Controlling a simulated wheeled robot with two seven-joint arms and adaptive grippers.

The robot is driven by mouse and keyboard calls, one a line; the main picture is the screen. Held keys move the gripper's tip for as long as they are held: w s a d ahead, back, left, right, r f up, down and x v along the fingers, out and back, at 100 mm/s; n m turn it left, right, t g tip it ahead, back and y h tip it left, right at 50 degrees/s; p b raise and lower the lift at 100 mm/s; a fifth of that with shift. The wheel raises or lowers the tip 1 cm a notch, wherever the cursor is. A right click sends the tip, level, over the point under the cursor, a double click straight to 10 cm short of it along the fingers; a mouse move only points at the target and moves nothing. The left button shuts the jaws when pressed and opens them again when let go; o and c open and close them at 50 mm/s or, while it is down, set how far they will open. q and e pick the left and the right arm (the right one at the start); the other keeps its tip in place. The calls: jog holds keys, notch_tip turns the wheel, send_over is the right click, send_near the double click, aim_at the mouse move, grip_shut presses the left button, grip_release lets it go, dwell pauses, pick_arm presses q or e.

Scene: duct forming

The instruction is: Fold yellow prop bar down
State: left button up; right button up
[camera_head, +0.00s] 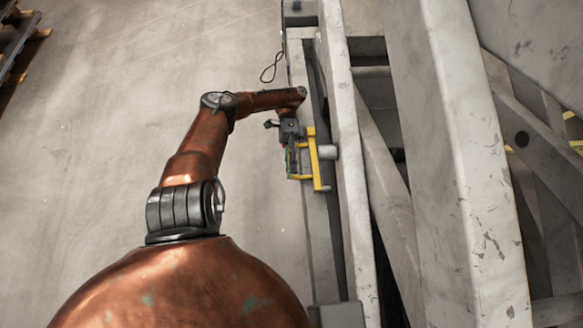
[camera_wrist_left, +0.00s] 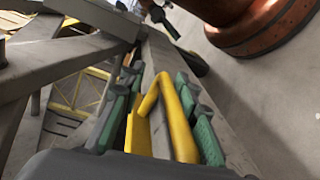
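In the left wrist view the bar (camera_wrist_left: 178,125) rises and bends over near the middle. My left gripper (camera_head: 294,160) is at the bar's left side in the head view. In the left wrist view its green-padded fingers (camera_wrist_left: 160,115) stand wide apart, one on each side of the yellow bar. I cannot see clear contact of both pads with it. My right gripper is not in view.
A large grey metal frame (camera_head: 455,150) with worn paint and diagonal braces fills the right side. A long grey rail (camera_head: 338,120) runs beside the bar. Bare concrete floor (camera_head: 100,130) lies open on the left. Pallets (camera_head: 14,45) are at the far upper left.

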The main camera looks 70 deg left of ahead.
pick_arm(q)
jog(key=shift+o, duration=0.8)
notch_tip(320, 180, up, 10)
jog(key=shift+w+a+f, duration=0.1)
jog(key=shift+w+f, duration=0.05)
jog(key=shift+f, duration=0.05)
jog(key=shift+r, duration=0.4)
jog(key=shift+p, duration=0.45)
jog(key=shift+f, duration=0.1)
